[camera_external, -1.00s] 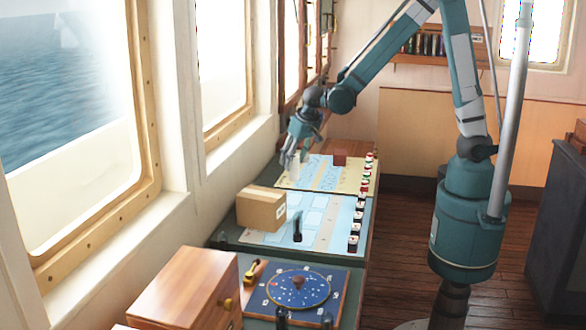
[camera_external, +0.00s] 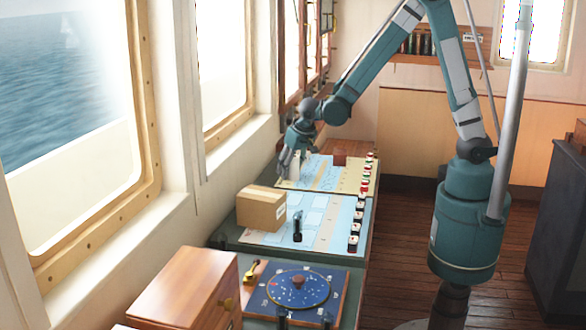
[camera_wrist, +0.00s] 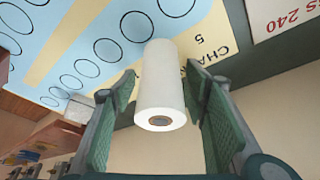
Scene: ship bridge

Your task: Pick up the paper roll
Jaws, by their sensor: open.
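The paper roll (camera_wrist: 161,90) is a white cylinder with a dark core in its near end. In the wrist view it stands between the two green fingers of my gripper (camera_wrist: 160,92), with a visible gap on each side. In the external view my gripper (camera_external: 291,160) is low over the far left end of the console, pointing down. The white roll (camera_external: 295,165) is mostly hidden there by the fingers. My gripper is open around the roll, and neither finger appears to touch it.
A chart panel (camera_external: 335,178) lies around the roll. A cardboard box (camera_external: 261,208) and a black handle (camera_external: 297,228) stand nearer the camera. Several buttons (camera_external: 365,183) line the right edge. A window wall (camera_external: 240,150) is close on the left.

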